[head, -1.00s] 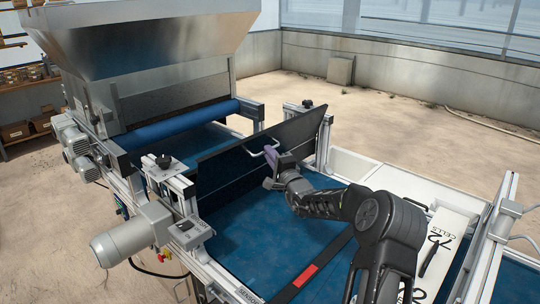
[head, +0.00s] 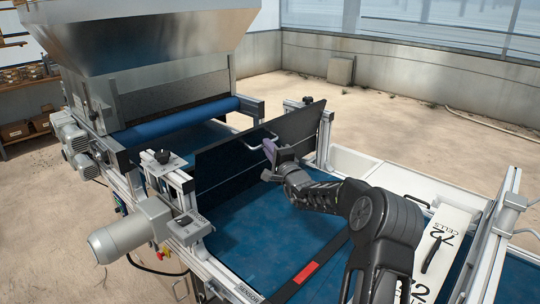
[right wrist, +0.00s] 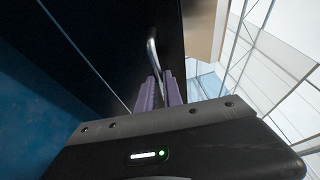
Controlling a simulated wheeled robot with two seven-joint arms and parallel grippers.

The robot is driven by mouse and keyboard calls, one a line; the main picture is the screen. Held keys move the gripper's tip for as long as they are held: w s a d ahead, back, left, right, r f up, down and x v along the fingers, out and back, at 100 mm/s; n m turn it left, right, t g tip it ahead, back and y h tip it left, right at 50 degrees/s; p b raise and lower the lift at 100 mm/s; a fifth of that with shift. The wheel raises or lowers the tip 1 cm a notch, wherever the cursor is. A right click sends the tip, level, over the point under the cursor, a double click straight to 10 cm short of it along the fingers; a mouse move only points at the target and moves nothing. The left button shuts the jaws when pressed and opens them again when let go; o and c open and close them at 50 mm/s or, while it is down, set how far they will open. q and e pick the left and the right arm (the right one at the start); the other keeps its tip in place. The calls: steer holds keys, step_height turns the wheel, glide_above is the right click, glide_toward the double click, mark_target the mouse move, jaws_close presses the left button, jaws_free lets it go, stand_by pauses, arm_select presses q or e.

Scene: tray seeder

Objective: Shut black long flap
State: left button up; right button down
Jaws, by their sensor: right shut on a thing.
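The black long flap (head: 235,158) spans the blue belt crosswise in the head view and stands steeply, close to upright. A bent silver handle (head: 257,142) sticks out from its face. My right gripper (head: 270,150), with purple fingers, is at the handle. In the right wrist view the purple fingers (right wrist: 159,92) are shut on the silver handle (right wrist: 151,55), beside the dark face of the flap (right wrist: 115,35). The fingertips are small in the head view. My left gripper is not in view.
The blue belt (head: 265,235) runs under the flap, between metal side rails. A grey motor (head: 125,235) and clamp blocks stand at the left side. A metal hopper (head: 150,35) and blue roller (head: 175,122) are behind. A white "72 cells" panel (head: 450,225) is at the right.

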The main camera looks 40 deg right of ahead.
mark_target(255, 132)
steer(key=shift+w+a+r+b, duration=0.1)
steer(key=shift+w+r+b, duration=0.5)
steer(key=shift+b, duration=0.2)
steer(key=w+r+g+p, duration=0.1)
steer(key=w+r+n+g, duration=0.1)
steer(key=w, duration=0.1)
steer(key=shift+y+p, duration=0.35)
steer(key=shift+y, duration=0.05)
steer(key=shift+w+a+r, duration=0.1)
steer(key=shift+w, duration=0.95)
steer(key=shift+w+r+b, duration=0.2)
steer(key=shift+w+b, duration=0.15)
steer(key=shift+w, duration=0.2)
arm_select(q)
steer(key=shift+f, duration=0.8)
arm_select(e)
steer(key=shift+r, duration=0.15)
steer(key=shift+w, duration=0.1)
steer(key=c, duration=1.5)
jaws_free()
steer(key=shift+a, duration=0.1)
steer(key=shift+c, duration=0.2)
steer(key=shift+o, duration=0.3)
